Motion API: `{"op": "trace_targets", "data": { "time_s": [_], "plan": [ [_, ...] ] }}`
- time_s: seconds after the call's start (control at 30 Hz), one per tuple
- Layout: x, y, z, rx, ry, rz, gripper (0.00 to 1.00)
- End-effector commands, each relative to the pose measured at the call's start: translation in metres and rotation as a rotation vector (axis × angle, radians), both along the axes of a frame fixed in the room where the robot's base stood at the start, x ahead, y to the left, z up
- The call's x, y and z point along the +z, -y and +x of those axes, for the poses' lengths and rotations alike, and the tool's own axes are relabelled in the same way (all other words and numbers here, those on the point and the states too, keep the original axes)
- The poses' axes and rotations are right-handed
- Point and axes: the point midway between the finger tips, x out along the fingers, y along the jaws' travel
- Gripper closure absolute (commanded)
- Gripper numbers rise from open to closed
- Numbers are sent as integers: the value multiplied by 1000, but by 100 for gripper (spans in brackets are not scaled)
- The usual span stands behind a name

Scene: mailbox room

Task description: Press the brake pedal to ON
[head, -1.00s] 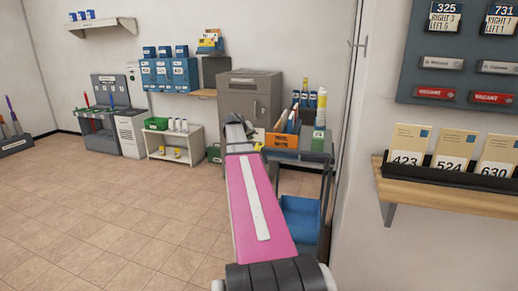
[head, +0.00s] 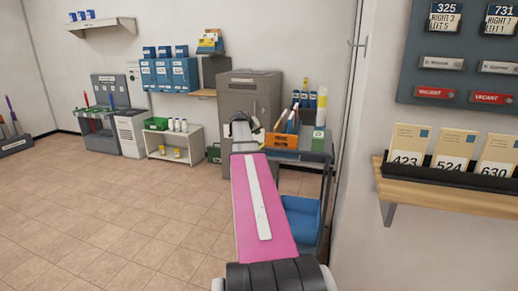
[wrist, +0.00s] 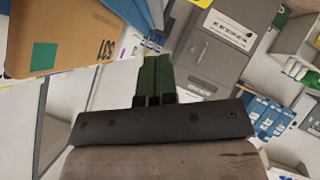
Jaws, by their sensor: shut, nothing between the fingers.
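I cannot make out a brake pedal in either view. A grey wheeled-looking cart (head: 328,157) stands beyond my arm at the right, with a blue bin (head: 301,222) low in it. My arm covers the cart's left side, and its foot is not clear. My gripper (wrist: 156,68) shows in the wrist view as two dark green fingers side by side, shut and empty. In the head view the gripper is hidden behind my arm.
An orange box (head: 281,140) sits on the cart top. A grey cabinet (head: 262,95) stands behind it. A wall corner and wooden shelf (head: 450,193) with cards are close at right. A low white shelf (head: 174,143) stands at the back. The tiled floor (head: 120,215) at left is clear.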

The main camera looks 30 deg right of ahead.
Motion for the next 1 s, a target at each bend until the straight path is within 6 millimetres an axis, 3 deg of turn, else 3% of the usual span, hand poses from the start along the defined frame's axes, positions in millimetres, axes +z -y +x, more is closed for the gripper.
{"op": "trace_targets", "data": {
  "time_s": [0.43, 1.0],
  "plan": [
    [-50, 8, 8, 0, 0, 0, 100],
    [-59, 9, 9, 1, 1, -1, 100]
  ]
}}
